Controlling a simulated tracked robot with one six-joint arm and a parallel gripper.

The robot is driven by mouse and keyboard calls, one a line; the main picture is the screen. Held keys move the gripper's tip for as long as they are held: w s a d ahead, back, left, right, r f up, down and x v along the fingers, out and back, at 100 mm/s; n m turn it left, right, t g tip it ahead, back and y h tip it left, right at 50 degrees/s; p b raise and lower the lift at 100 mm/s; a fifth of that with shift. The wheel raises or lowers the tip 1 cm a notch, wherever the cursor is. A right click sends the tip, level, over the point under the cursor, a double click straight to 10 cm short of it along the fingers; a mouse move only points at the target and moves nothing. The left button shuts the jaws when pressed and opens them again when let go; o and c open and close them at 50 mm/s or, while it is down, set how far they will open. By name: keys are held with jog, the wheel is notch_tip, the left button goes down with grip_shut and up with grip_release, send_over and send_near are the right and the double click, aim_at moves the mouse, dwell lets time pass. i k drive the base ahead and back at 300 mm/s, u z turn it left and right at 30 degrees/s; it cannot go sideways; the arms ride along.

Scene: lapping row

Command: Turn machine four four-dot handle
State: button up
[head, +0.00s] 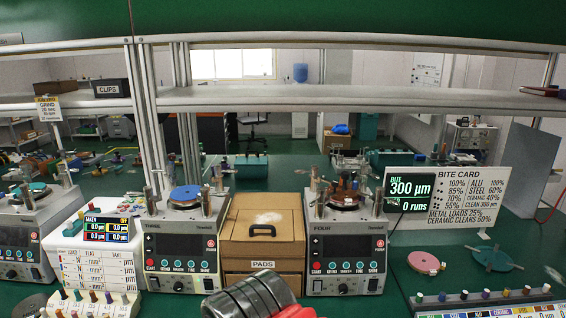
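Machine four (346,252) is the grey unit right of the middle, labelled FOUR, with a small display and a row of round buttons. A brownish lapping plate assembly (343,193) with several small upright parts sits on its top. Upright posts stand at the top corners. Small levers or handles may be among these parts, but dot marks on them are too small to tell, so I cannot pick out the four-dot handle. A dark ribbed cylinder and a red part at the bottom middle appear to be my arm. My gripper's fingertips are not in view.
A cardboard PADS box (262,232) stands left of machine four, with machine three (183,250) beyond it. A bite card (462,195) and display (411,190) stand at right. A pink disc (424,262) and a rack of coloured knobs (487,298) lie on the green bench.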

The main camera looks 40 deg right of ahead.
aim_at(314, 169)
jog(key=z, duration=0.3)
jog(key=i, duration=1)
jog(key=z, duration=0.55)
